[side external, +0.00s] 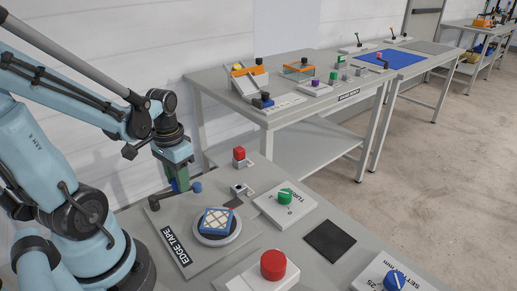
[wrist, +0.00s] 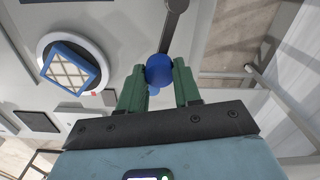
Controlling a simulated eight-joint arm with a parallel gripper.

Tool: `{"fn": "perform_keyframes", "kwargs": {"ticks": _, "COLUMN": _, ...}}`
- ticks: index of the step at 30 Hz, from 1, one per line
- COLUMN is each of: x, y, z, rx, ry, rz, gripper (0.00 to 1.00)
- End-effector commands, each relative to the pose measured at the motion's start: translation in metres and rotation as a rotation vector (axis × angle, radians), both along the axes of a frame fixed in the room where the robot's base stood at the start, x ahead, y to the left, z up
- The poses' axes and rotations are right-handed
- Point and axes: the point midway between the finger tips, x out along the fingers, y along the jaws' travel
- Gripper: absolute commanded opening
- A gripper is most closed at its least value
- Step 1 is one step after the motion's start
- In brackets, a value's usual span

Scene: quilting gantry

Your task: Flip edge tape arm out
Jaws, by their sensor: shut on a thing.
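The edge tape station is a grey plate (side external: 196,252) labelled EDGE TAPE. On it a dark tape arm (side external: 160,200) runs from its pivot at the plate's left corner toward my gripper; the bar also shows in the wrist view (wrist: 173,32). My gripper (side external: 178,187) points down with its green fingers shut on the blue knob (wrist: 159,69) of this arm. A small blue cylinder (side external: 196,187) stands just right of the fingers. A white round table (side external: 236,232) on the plate carries a blue block with a cream lattice top (side external: 216,220), apart from the tape arm.
Close by are a red button on a small block (side external: 239,154), a green dial (side external: 285,195), a black pad (side external: 329,240), a large red button (side external: 273,264) and a blue dial (side external: 394,280). A second bench (side external: 215,83) with several fixtures stands behind.

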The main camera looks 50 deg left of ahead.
Motion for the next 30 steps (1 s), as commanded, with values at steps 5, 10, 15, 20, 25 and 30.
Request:
{"fn": "perform_keyframes", "kwargs": {"ticks": 5, "x": 0.001, "y": 0.008, "z": 0.0, "rx": 0.0, "ry": 0.001, "rz": 0.116, "gripper": 0.0}}
{"fn": "perform_keyframes", "kwargs": {"ticks": 10, "x": 0.001, "y": 0.013, "z": 0.0, "rx": 0.0, "ry": 0.001, "rz": 0.19, "gripper": 0.0}}
{"fn": "perform_keyframes", "kwargs": {"ticks": 15, "x": 0.001, "y": 0.016, "z": 0.0, "rx": 0.0, "ry": 0.001, "rz": 0.23, "gripper": 0.0}}
{"fn": "perform_keyframes", "kwargs": {"ticks": 20, "x": 0.001, "y": 0.016, "z": 0.0, "rx": 0.0, "ry": 0.001, "rz": 0.245, "gripper": 0.0}}
{"fn": "perform_keyframes", "kwargs": {"ticks": 25, "x": 0.001, "y": 0.017, "z": 0.0, "rx": 0.002, "ry": 0.001, "rz": 0.247, "gripper": 0.0}}
{"fn": "perform_keyframes", "kwargs": {"ticks": 30, "x": 0.001, "y": 0.017, "z": 0.0, "rx": 0.003, "ry": 0.001, "rz": 0.247, "gripper": 0.0}}
